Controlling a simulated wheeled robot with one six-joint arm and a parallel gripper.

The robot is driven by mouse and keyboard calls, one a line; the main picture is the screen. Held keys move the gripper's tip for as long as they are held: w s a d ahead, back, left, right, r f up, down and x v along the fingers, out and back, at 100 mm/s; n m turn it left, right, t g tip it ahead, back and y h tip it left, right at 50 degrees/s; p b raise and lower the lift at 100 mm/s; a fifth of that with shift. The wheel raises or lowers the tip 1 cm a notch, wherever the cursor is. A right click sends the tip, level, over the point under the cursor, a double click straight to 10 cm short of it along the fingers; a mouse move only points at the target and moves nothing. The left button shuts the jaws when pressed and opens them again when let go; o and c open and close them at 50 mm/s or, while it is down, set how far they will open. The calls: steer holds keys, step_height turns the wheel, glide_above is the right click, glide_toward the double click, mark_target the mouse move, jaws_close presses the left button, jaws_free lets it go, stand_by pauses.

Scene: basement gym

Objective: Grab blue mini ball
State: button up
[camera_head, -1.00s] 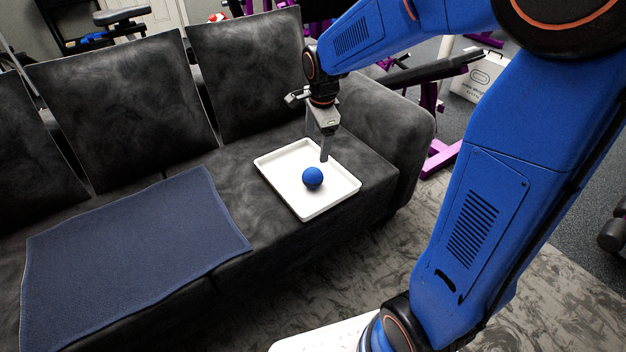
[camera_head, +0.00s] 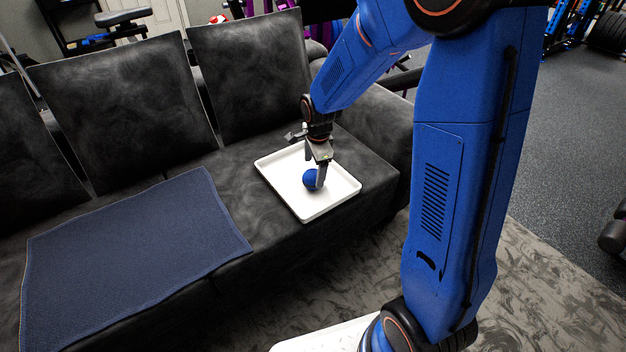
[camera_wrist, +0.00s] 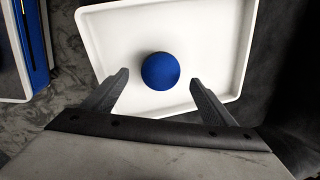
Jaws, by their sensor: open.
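A blue mini ball (camera_head: 310,179) rests in a white tray (camera_head: 325,206) on the right seat of the dark sofa. In the wrist view the ball (camera_wrist: 160,71) lies ahead of my gripper (camera_wrist: 158,82), roughly centred between its two open fingers. The fingers are apart from the ball on both sides, with nothing held. In the head view my gripper (camera_head: 314,172) points down into the tray, and one finger partly covers the ball's right side. The white tray (camera_wrist: 215,12) fills much of the wrist view.
A dark sofa (camera_head: 250,240) carries the tray, with its armrest to the right. A blue cloth (camera_head: 130,250) lies flat on the seats to the left. The tray's raised rim surrounds the ball. Gym equipment and open floor (camera_head: 560,150) are behind and right.

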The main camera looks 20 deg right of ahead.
mark_target(315, 172)
steer(key=shift+w+d+f, duration=0.1)
steer(key=shift+w+f, duration=0.1)
steer(key=shift+f, duration=0.65)
steer(key=shift+w+d+f, duration=0.1)
steer(key=shift+w+f, duration=0.1)
steer(key=shift+f, duration=0.6)
steer(key=shift+w+f, duration=0.2)
steer(key=shift+f, duration=0.65)
steer(key=c, duration=1.1)
